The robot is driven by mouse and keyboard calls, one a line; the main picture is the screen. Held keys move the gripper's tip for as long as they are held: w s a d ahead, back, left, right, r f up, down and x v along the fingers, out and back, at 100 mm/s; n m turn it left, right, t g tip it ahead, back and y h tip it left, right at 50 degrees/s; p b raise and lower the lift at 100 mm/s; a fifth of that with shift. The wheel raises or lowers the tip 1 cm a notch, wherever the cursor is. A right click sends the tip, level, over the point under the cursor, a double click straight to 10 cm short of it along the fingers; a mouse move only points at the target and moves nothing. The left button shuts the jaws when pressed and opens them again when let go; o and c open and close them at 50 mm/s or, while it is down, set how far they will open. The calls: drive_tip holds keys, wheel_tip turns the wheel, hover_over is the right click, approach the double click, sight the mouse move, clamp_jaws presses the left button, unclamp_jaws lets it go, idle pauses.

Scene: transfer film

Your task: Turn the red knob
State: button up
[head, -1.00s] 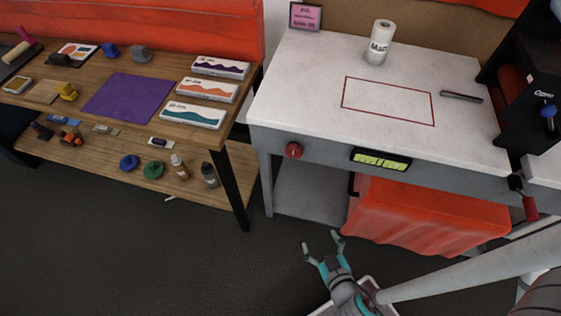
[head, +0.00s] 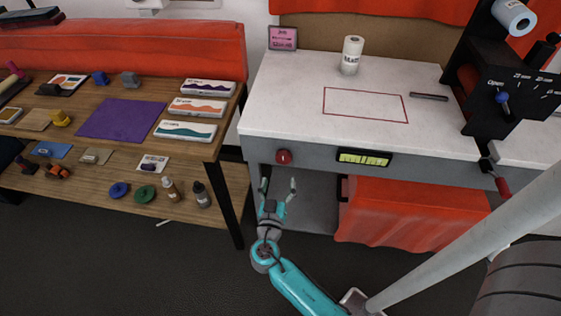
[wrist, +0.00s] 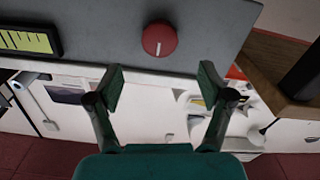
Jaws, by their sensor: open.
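The red knob (head: 284,156) is on the grey front panel of the white-topped bench, left of a lit yellow-green display (head: 364,158). In the wrist view the knob (wrist: 160,39) is round with a white pointer line, on the grey panel beyond the fingertips. My gripper (head: 278,184) is open and empty, just below the knob in the head view, fingers pointing up toward it. In the wrist view my gripper (wrist: 162,88) shows two dark fingers wide apart, with the knob above the gap between them and not touched.
A wooden shelf table (head: 222,148) with a purple sheet, boxes and bottles stands to the left. A red cloth (head: 410,215) hangs under the bench to the right. A black press with a red-handled lever (head: 502,186) stands at the right. Dark floor lies in front.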

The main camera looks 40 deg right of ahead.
sight(283, 160)
drive_tip(key=x, duration=0.9)
drive_tip(key=shift+w+d, duration=0.25)
drive_tip(key=shift+d, duration=0.1)
drive_tip(key=c, duration=1.2)
